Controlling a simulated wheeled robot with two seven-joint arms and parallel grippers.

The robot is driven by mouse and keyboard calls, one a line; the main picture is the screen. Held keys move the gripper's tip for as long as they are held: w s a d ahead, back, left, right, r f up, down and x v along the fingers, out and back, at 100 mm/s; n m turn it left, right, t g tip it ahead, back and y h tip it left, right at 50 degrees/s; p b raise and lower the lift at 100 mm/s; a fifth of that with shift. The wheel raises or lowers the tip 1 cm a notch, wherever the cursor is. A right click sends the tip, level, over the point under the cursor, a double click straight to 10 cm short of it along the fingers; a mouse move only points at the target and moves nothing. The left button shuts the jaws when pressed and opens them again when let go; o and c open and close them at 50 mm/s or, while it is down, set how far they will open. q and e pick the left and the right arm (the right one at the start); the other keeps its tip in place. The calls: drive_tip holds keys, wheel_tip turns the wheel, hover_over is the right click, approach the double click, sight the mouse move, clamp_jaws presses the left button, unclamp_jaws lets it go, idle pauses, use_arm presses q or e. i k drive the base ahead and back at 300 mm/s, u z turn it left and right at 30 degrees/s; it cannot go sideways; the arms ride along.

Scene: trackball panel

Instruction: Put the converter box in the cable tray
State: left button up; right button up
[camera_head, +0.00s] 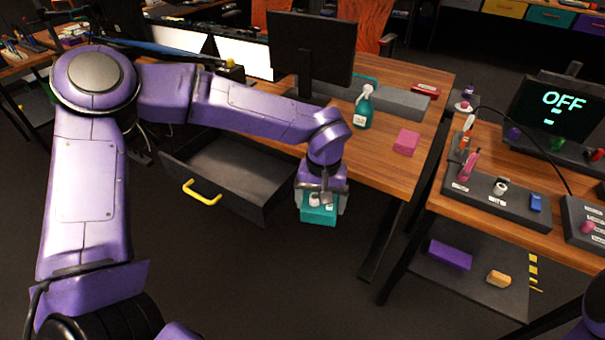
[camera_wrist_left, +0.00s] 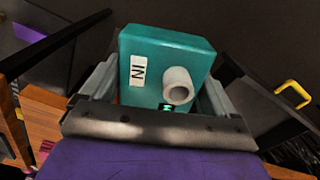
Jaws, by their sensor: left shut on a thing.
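The teal box (camera_head: 319,217), which I take to be the converter box, is held by my left gripper (camera_head: 321,200) in the air in front of the wooden desk, to the right of the open drawer. In the left wrist view the box (camera_wrist_left: 150,55) sits between the two fingers and shows a white "IN" label and a round pale socket. My left gripper is shut on it. A long dark grey piece (camera_head: 400,103) lies along the back of the desk; I cannot tell whether it is the cable tray. My right gripper is out of view.
The dark drawer (camera_head: 235,170) with a yellow handle (camera_head: 201,193) stands open and looks empty. On the desk (camera_head: 385,165) are a monitor (camera_head: 309,52), a teal spray bottle (camera_head: 364,108) and a pink block (camera_head: 406,141). A second table with a control panel (camera_head: 495,190) stands at the right.

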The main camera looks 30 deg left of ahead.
sight(228, 171)
drive_tip(key=k, duration=1.2)
drive_tip(key=u, duration=0.65)
drive_tip(key=i, duration=0.4)
drive_tip(key=u, duration=0.6)
drive_tip(key=i, duration=0.85)
drive_tip(key=z, duration=0.05)
